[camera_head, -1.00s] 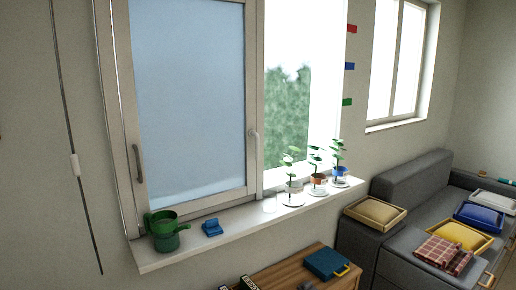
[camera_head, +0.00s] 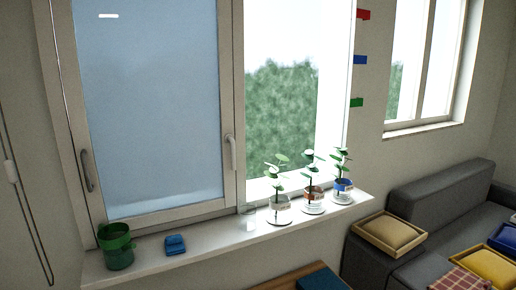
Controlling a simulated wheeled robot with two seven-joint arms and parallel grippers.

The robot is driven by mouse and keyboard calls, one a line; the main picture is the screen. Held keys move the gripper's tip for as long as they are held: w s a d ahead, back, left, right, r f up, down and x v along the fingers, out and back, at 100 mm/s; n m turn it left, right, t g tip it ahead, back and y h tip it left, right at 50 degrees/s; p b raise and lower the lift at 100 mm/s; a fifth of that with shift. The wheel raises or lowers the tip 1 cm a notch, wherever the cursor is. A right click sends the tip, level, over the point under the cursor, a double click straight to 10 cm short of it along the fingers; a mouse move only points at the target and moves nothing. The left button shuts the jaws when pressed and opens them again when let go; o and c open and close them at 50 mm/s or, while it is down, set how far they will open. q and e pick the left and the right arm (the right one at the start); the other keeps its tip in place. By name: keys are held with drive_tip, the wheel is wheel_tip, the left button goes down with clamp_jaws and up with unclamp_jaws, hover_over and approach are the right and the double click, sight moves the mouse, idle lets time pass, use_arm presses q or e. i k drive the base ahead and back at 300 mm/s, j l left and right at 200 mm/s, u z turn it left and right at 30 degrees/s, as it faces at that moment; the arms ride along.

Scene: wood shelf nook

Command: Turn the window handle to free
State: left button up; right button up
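The window sash (camera_head: 150,110) has a frosted blue pane in a pale frame and looks closed. A light grey handle (camera_head: 231,152) sits on the sash's right upright, its grip hanging downward. A darker curved handle (camera_head: 87,170) is on the left upright of the frame, also upright. Neither of my grippers shows in the head view.
A wooden table (camera_head: 272,284) stands below. A grey sofa (camera_head: 440,195) with trays is at right. A cord (camera_head: 18,190) hangs at left.

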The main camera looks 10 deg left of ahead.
sight(228, 138)
drive_tip(key=i+l, duration=0.2)
drive_tip(key=l, duration=0.2)
drive_tip(key=i+l, duration=0.2)
drive_tip(key=l, duration=0.2)
drive_tip(key=i+l, duration=0.45)
drive_tip(key=l, duration=0.3)
drive_tip(key=u, duration=0.05)
